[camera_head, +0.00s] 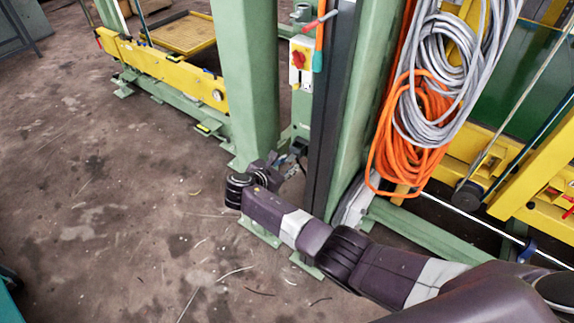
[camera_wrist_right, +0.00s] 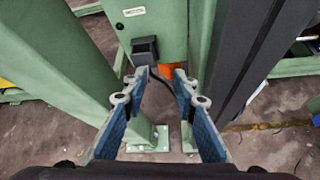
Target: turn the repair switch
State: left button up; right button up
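A small yellow and white switch box with a red rotary knob (camera_head: 298,60) sits in the head view, on the green frame between two green posts. I take it for the repair switch. My right gripper (camera_head: 294,163) is well below it, beside the foot of the left green post (camera_head: 250,80). In the right wrist view my right gripper (camera_wrist_right: 161,76) has its two fingers apart with nothing between them. Ahead of them are a dark grey socket (camera_wrist_right: 146,50) with a black cable and a green box (camera_wrist_right: 158,28). The red knob does not show there. My left gripper is not in view.
Orange cable (camera_head: 410,150) and grey cable (camera_head: 440,90) hang in coils right of the posts. A dark vertical rail (camera_head: 325,130) stands close to my right gripper. Yellow beams (camera_head: 160,65) lie at the back left. The left floor is clear.

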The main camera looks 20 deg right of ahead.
jog(key=o, duration=0.5)
jog(key=shift+o, duration=1.4)
jog(key=w+r+m+t+p, duration=0.1)
jog(key=r+p, duration=0.1)
jog(key=r, duration=0.5)
jog(key=w+a+r+m+t+p, duration=0.1)
jog(key=w+r+p, duration=0.1)
jog(key=r, duration=0.5)
jog(key=shift+y+p, duration=0.3)
jog(key=shift+p, duration=0.4)
jog(key=m+t+p, duration=0.3)
jog(key=m+p, duration=0.1)
send_near(295, 61)
jog(key=w, duration=0.1)
jog(key=shift+d+p+x, duration=0.25)
jog(key=shift+p+x, duration=0.35)
jog(key=shift+x, duration=3.6)
jog(key=shift+s, duration=0.2)
jog(key=c, duration=1.2)
jog(key=shift+o, duration=0.2)
